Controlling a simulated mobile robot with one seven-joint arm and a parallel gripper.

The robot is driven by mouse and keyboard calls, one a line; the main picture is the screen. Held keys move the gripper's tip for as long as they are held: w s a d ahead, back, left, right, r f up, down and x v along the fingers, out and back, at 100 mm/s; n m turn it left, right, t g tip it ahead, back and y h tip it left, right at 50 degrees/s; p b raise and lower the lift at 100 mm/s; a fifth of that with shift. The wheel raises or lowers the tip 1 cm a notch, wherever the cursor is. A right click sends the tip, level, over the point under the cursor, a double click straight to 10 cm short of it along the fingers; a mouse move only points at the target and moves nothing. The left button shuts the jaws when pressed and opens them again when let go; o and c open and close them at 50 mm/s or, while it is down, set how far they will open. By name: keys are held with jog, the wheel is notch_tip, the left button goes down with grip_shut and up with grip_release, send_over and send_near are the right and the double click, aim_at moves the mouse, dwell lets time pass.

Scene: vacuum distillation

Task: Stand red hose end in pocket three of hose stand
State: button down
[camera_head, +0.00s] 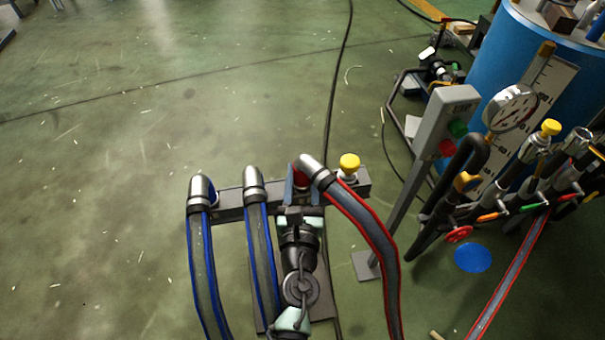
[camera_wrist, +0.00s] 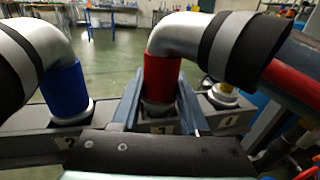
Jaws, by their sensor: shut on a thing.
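The red hose end (camera_head: 312,172) is a silver elbow with a red collar; the collar shows in the wrist view (camera_wrist: 163,78). It stands upright, its foot at a grey ring in the hose stand (camera_wrist: 25,147), between the blue and yellow pieces. I cannot tell how deep it sits. The hose stand also shows in the head view (camera_head: 229,207). My gripper (camera_wrist: 160,82) is shut on the red collar, one blue-grey finger on each side. From the head view my gripper (camera_head: 303,190) is partly hidden by the elbow. The pocket label below is hard to read.
Two blue hose ends (camera_head: 201,190) (camera_head: 253,182) stand in the left pockets. A yellow-topped piece (camera_head: 349,164) stands at the right end. A grey post (camera_head: 418,180), gauge (camera_head: 511,108) and valves (camera_head: 459,234) are to the right. Floor at left is clear.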

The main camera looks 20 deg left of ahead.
jog(key=shift+f+b, duration=0.4)
jog(key=shift+c, duration=2)
grip_release()
jog(key=shift+r, duration=0.1)
jog(key=shift+o, duration=0.3)
jog(key=shift+s, duration=0.1)
jog(key=b+v, duration=0.1)
jog(key=v, duration=1.1)
jog(key=shift+s+d, duration=0.2)
jog(key=shift+s, duration=0.15)
